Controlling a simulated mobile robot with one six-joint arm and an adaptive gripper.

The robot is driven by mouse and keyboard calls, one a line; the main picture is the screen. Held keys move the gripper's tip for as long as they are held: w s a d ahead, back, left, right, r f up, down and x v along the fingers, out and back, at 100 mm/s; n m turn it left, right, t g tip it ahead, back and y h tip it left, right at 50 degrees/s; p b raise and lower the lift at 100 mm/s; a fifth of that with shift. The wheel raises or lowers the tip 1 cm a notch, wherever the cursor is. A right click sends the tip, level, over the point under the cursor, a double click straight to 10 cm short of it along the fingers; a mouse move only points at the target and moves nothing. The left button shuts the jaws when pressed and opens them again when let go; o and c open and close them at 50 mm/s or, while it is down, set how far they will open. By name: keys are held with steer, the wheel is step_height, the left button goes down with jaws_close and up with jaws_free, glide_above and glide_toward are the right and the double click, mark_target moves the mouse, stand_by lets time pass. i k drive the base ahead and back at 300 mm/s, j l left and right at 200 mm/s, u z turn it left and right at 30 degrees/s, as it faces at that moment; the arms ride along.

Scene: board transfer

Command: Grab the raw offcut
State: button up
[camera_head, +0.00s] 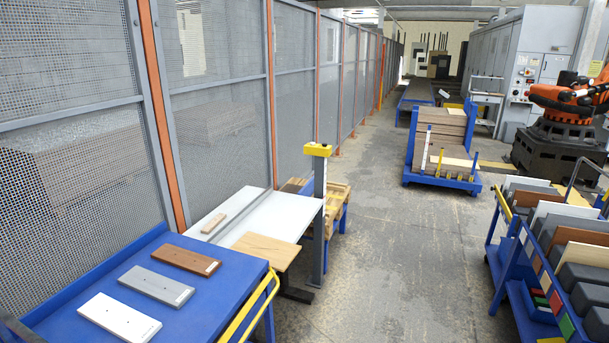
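A small bare-wood piece (214,223), which looks like the raw offcut, lies flat on the left part of a white table (240,209). A larger light wood board (267,250) lies at the table's front right edge and sticks out past it. On the blue cart top (213,300) nearer to me lie a brown board (185,260), a grey board (156,285) and a white board (119,317), each with a small label. My gripper is not in this view.
A post with a yellow head (318,149) stands at the white table's right side. A mesh fence (220,120) runs along the left. A blue rack of boards (560,250) stands right, an orange robot arm (565,97) behind it. The middle floor is clear.

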mark_target(212, 223)
steer(key=i+z, duration=0.35)
steer(key=i, duration=1.65)
steer(key=i+u, duration=0.4)
steer(key=i+l+u, duration=0.1)
steer(key=u, duration=0.3)
steer(key=i+l+u, duration=0.25)
steer(key=u, duration=0.15)
steer(key=i+l+u, duration=0.55)
steer(key=u, duration=0.25)
steer(key=i+l+u, duration=0.15)
steer(key=i+u, duration=0.15)
steer(key=u, duration=0.15)
steer(key=i+l+u, duration=0.2)
steer(key=u, duration=0.2)
steer(key=i+l+u, duration=0.3)
steer(key=u, duration=0.15)
